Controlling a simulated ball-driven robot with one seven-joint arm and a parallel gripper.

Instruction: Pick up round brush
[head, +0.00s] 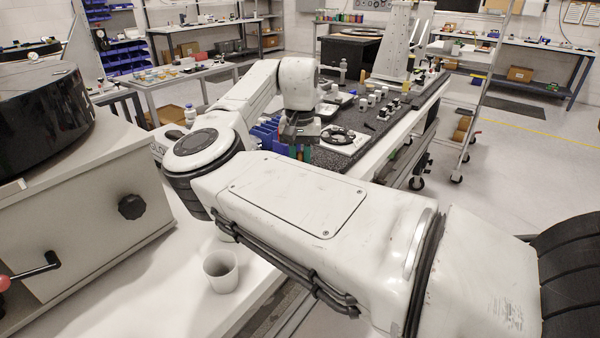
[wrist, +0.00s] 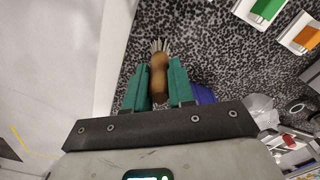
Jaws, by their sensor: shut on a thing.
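The round brush (wrist: 159,75) has a brown wooden handle and pale bristles at its far end. In the wrist view it sits between the two green fingers of my gripper (wrist: 158,88), which are shut on its handle. The bristles point away from the gripper, over the speckled dark surface. In the head view my gripper (head: 302,150) is small and low at the bench's near end, and I cannot make out the brush there.
The speckled bench top (head: 372,120) carries a black round fixture (head: 338,135) and several small pieces. A green block (wrist: 266,8) and an orange block (wrist: 307,36) lie at upper right in the wrist view. A white cup (head: 221,271) stands on the near white table.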

